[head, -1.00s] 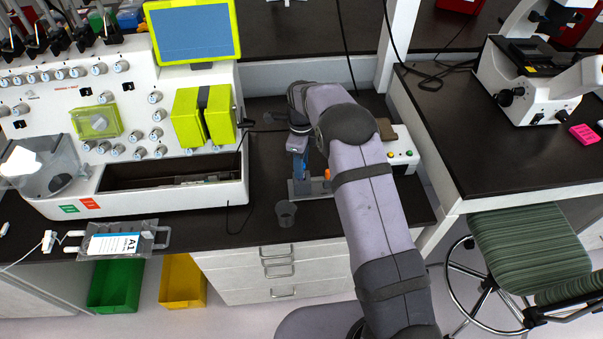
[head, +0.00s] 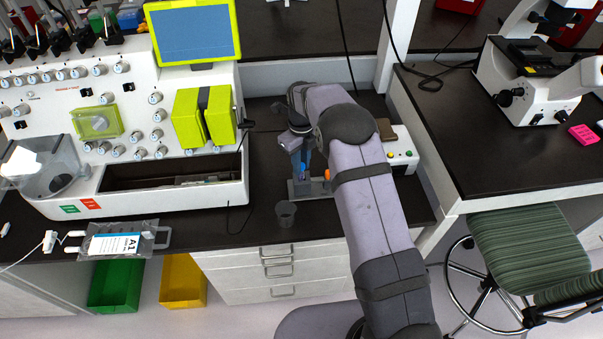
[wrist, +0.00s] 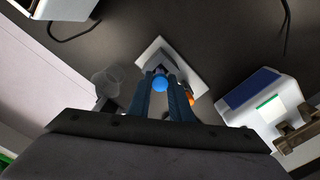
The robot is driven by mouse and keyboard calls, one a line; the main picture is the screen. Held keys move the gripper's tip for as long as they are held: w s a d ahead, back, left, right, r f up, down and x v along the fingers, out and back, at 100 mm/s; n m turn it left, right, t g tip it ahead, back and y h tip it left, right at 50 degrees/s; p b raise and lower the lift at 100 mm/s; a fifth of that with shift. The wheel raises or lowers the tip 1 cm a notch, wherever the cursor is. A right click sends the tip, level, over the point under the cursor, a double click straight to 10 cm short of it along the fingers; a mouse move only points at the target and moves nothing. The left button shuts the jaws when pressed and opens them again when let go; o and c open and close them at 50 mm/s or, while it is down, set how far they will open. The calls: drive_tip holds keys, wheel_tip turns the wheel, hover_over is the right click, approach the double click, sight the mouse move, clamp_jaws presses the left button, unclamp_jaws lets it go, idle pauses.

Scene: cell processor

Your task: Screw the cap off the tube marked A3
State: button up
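A tube with a blue cap (wrist: 160,84) is in a small holder with a pale base plate (wrist: 185,70). The holder also shows in the head view (head: 316,188), on the dark bench left of my arm. My gripper (wrist: 161,80) points down at the cap, with its dark blue fingers on either side of it. Whether the fingertips press on the cap or stand slightly apart cannot be told. In the head view my gripper (head: 301,166) is just above the holder. The tube body is mostly hidden, and no A3 marking is readable.
An orange knob (wrist: 188,93) is beside the holder. A small grey cup (head: 286,213) stands near the bench's front edge. A white box with coloured buttons (head: 402,152) is behind my arm. A large white processor (head: 110,110) fills the left.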

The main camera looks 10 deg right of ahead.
clamp_jaws()
drive_tip(key=n, duration=0.4)
drive_tip(key=shift+n, duration=1.2)
drive_tip(key=n, duration=0.6)
drive_tip(key=shift+n, duration=0.3)
